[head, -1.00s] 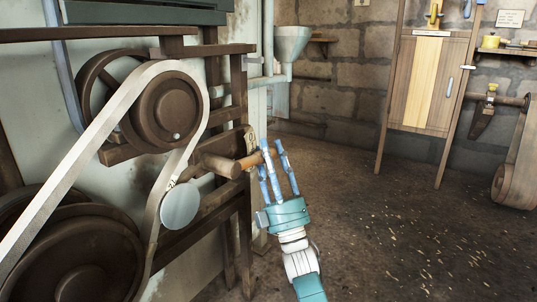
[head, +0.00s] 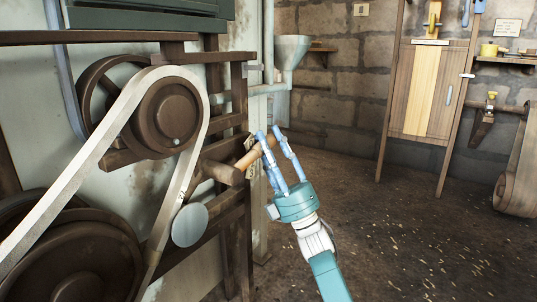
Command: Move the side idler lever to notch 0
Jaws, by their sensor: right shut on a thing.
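The side idler lever (head: 249,158) is a brown wooden bar with a lighter handle, tilted up to the right beside the frame. My right gripper (head: 269,144), with blue fingers and a teal body, is shut on the handle's outer end. The grey idler disc (head: 190,225) sits by the pale belt (head: 112,133), which runs over the upper brown pulley (head: 170,113). My left gripper is not in view.
The dark wooden frame (head: 238,105) stands close left of my right gripper. A large lower pulley (head: 75,265) is at bottom left. A grey funnel (head: 290,50) hangs behind, and a wooden cabinet (head: 428,90) stands farther right.

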